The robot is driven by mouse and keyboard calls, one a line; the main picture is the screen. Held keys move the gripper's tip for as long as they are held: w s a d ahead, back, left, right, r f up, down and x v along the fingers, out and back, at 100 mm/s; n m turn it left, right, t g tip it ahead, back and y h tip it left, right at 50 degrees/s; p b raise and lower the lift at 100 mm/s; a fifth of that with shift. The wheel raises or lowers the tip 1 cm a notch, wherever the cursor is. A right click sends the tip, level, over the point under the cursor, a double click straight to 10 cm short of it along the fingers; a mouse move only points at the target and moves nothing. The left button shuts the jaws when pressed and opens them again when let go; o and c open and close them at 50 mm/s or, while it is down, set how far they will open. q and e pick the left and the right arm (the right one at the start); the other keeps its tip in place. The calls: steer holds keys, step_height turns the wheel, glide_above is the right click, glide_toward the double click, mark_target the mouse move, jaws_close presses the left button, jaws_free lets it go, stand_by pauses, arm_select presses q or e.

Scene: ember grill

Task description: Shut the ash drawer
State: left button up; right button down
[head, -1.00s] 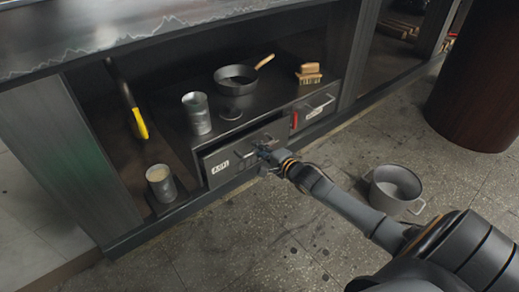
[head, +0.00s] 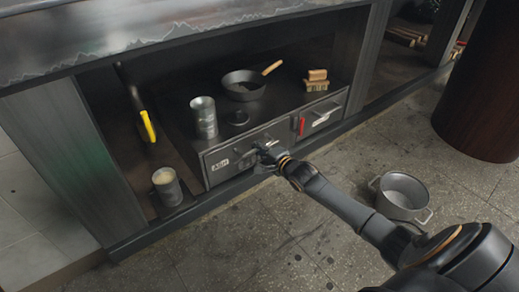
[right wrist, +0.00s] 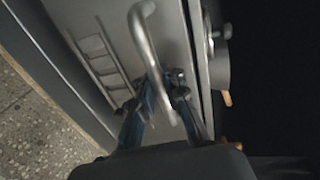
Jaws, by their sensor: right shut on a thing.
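The ash drawer (head: 220,166) is the left of two drawers low in the dark cabinet, with a white label on its grey front. Its front sits about in line with the cabinet face, and no inside of it shows. I cannot tell whether it is fully flush. My right gripper (head: 266,153) is at the drawer's bar handle. In the right wrist view the fingers (right wrist: 163,95) are closed around the curved metal handle (right wrist: 147,40), in front of the drawer front (right wrist: 180,45) with its vent slots. My left gripper is out of view.
A can (head: 167,186) stands left. A pot (head: 402,194) sits on the floor right of my arm.

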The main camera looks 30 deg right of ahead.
steer(key=c, duration=1.4)
jaws_free()
steer(key=v, duration=1.2)
